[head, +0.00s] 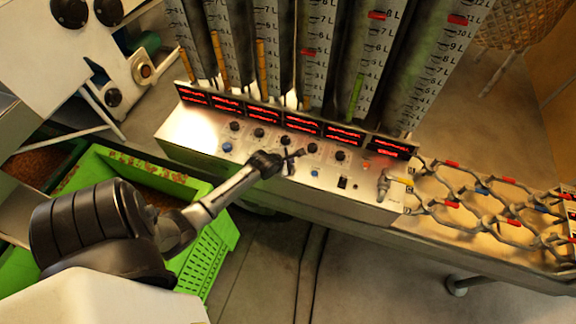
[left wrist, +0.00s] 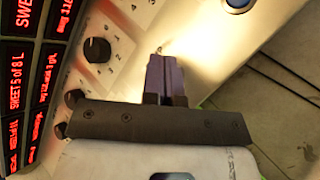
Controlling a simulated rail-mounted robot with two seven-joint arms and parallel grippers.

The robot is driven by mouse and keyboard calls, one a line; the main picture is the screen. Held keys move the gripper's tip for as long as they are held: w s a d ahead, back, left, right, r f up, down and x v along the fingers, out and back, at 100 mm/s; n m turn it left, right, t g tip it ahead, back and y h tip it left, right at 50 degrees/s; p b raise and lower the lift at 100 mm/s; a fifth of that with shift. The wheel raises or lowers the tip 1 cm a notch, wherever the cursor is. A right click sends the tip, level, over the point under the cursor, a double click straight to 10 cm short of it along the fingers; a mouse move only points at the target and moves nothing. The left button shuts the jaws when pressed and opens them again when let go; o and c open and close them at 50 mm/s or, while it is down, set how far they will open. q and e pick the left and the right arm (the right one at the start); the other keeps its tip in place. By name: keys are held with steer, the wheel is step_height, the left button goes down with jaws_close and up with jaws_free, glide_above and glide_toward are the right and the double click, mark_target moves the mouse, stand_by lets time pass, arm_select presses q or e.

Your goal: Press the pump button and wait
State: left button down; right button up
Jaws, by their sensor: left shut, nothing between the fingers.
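The control panel (head: 200,130) is a metal box with a row of black knobs (head: 259,132), red displays (head: 300,128) and small blue buttons (head: 227,147). Another blue button (head: 315,173) sits just right of and below my gripper. No label lets me tell which is the pump button. My left gripper (head: 293,158) is shut and empty, over the middle of the panel. In the left wrist view its fingers (left wrist: 165,75) point at the bright panel face, with a knob (left wrist: 97,50) to the left and a blue button (left wrist: 238,4) at upper right. Contact with the panel cannot be told.
Tall graduated tanks (head: 370,60) stand behind the panel. A wire rack (head: 470,200) with coloured tags lies at its right. A green crate (head: 215,250) stands on the floor at left, below the panel. An orange-red button (head: 366,165) is on the panel's right part.

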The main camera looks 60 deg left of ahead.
arm_select(q)
steer(key=shift+f, duration=0.4)
stand_by(0.3)
steer(key=shift+f, duration=0.4)
stand_by(0.4)
steer(key=shift+r, duration=0.1)
steer(key=shift+r+p, duration=0.7)
steer(key=shift+p, duration=0.55)
steer(key=shift+r, duration=0.15)
steer(key=shift+r+p, duration=0.8)
steer(key=shift+p, duration=0.3)
step_height(320, 180, up, 3)
steer(key=p, duration=0.4)
steer(key=shift+r, duration=0.1)
